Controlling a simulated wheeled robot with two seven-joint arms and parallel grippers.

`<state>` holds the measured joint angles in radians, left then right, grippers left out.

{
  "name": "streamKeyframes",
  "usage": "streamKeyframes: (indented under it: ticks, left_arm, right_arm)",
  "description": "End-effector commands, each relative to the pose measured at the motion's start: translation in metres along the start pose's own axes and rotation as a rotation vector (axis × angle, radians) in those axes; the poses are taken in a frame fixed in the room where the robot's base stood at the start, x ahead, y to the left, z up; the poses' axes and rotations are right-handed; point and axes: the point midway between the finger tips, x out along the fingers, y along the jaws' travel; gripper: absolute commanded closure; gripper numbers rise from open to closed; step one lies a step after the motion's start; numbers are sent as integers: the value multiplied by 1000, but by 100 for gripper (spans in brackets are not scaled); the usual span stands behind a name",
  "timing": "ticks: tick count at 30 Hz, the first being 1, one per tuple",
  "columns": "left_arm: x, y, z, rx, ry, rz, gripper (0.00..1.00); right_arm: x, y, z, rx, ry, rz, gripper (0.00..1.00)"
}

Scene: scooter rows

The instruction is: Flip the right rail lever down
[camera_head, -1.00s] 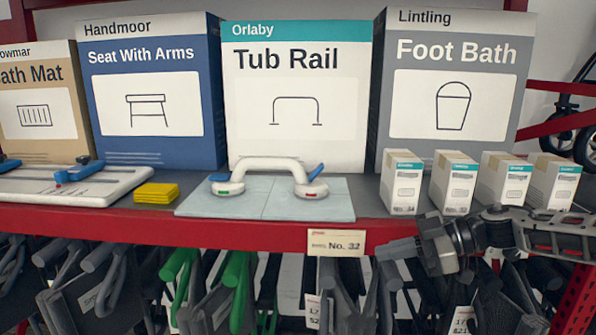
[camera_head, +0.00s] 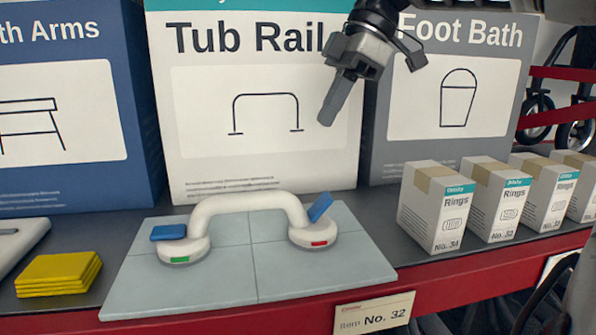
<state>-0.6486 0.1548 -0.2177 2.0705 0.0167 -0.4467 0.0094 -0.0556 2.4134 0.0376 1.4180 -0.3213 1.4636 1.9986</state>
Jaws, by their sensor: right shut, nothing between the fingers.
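The white tub rail (camera_head: 247,203) stands on a pale tiled board (camera_head: 228,272) on the shelf, with a round suction foot at each end. The right rail lever (camera_head: 320,207) is blue and tilted up above the right foot, which shows a red mark (camera_head: 319,243). The left rail lever (camera_head: 168,232) is blue and lies flat, and its foot shows a green mark (camera_head: 180,259). My right gripper (camera_head: 327,121) is shut and empty, pointing down in front of the Tub Rail box, above the right lever and apart from it. My left gripper is out of view.
The Tub Rail box (camera_head: 262,130) and Foot Bath box (camera_head: 440,150) stand behind. Several small Rings boxes (camera_head: 432,215) stand to the right of the board. Yellow cloths (camera_head: 58,274) lie left. A price tag (camera_head: 374,313) hangs on the red shelf edge.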

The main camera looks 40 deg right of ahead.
Motion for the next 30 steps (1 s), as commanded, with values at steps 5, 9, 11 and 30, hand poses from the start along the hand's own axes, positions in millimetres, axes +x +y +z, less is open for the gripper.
streamKeyframes:
  ticks: [5,9,11,30]
  left_arm:
    - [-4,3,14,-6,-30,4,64]
    - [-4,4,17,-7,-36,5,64]
    - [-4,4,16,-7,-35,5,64]
    - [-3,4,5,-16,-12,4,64]
  right_arm:
    - [0,0,0,-1,2,0,100]
    - [4,0,0,-2,2,-2,100]
    - [10,0,0,-2,3,-3,100]
    - [106,0,23,-1,7,-1,100]
